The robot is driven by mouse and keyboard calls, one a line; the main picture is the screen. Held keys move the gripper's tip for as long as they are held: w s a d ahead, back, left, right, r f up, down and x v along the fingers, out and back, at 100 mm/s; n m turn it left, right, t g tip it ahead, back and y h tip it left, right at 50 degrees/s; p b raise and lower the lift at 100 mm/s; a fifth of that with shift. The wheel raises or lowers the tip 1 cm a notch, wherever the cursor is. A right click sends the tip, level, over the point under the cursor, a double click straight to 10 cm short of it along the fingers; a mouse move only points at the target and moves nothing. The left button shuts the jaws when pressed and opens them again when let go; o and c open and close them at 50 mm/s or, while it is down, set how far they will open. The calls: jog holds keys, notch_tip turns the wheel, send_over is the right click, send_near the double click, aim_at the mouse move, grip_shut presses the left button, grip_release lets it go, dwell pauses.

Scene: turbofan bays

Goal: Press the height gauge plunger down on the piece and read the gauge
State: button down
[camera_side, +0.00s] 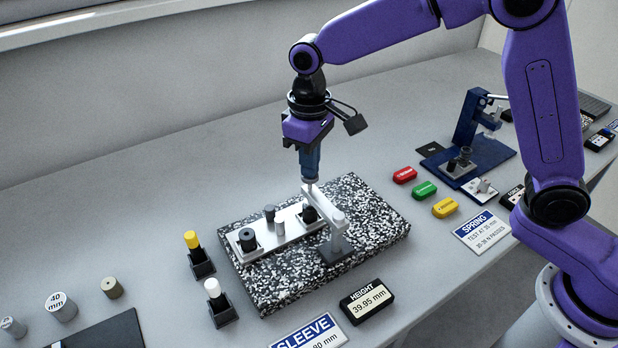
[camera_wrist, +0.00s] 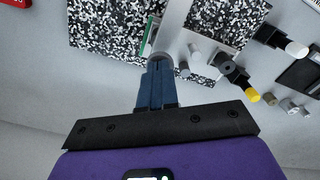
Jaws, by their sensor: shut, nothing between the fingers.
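The height gauge (camera_side: 337,242) is a silver post and arm on the speckled granite block. Its arm reaches back left to the plunger (camera_side: 312,200), whose round grey top also shows in the wrist view (camera_wrist: 161,62). My gripper (camera_side: 311,181) is shut and empty, pointing down, with its tips at the plunger's top and seemingly touching it. The wrist view shows the closed blue fingers (camera_wrist: 157,70) there. A dark piece (camera_side: 310,215) stands under the plunger; the contact between them is too small to tell. The gauge display (camera_side: 367,301) reads 39.95 mm under "HEIGHT".
A silver plate (camera_side: 262,250) on the granite block (camera_side: 375,215) carries a black ring-shaped piece (camera_side: 247,240) and grey pins. Yellow-topped (camera_side: 192,240) and white-topped (camera_side: 213,288) pieces stand in black holders at left. A blue press (camera_side: 470,125) and coloured blocks (camera_side: 424,189) are at right.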

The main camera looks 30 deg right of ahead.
notch_tip(320, 180, up, 8)
jog(key=shift+f, duration=0.2)
dwell(0.7)
dwell(0.3)
jog(key=s+d+f+n, duration=0.3)
jog(key=s+d, duration=0.7)
jog(key=s, duration=0.4)
jog(key=s+d+f+n, duration=0.3)
jog(key=s+d, duration=0.6)
jog(key=s, duration=0.5)
jog(key=shift+d+f+n, duration=0.3)
jog(key=shift+d+f, duration=0.05)
jog(key=shift+f, duration=0.05)
